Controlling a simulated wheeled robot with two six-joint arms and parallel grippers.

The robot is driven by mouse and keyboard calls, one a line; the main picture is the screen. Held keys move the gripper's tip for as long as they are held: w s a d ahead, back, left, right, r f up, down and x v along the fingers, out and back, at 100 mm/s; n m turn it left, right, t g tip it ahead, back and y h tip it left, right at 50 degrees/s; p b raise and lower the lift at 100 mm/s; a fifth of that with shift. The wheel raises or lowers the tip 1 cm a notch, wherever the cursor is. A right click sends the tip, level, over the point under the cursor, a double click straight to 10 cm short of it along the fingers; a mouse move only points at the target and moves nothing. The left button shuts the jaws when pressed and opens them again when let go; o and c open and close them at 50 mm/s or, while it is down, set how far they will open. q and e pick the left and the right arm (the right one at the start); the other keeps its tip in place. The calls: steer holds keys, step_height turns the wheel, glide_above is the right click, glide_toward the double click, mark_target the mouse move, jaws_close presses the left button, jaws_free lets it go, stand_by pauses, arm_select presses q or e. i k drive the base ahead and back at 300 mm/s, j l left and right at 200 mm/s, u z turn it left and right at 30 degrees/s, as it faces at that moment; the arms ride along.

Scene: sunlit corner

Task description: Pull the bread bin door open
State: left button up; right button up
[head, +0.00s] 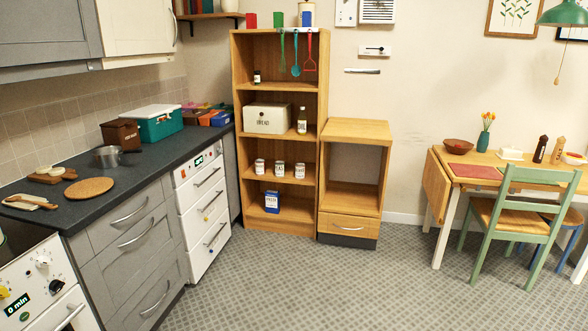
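The bread bin (268,118) is a cream box with dark lettering and a small dark knob on its front. It sits on a middle shelf of the tall wooden shelf unit (323,120), across the room near the centre. Its front door looks shut. Neither of my grippers shows in the head view.
A bottle (302,121) stands just right of the bin. A low wooden cabinet (350,215) adjoins the unit on the right. The kitchen counter (140,175) runs along the left; a table and green chair (520,195) stand right. The tiled floor (310,285) between is clear.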

mark_target(256, 120)
steer(key=i, duration=3.4)
steer(key=i+z, duration=0.1)
steer(key=i, duration=0.6)
steer(key=i+j+z, duration=0.15)
steer(key=i, duration=0.55)
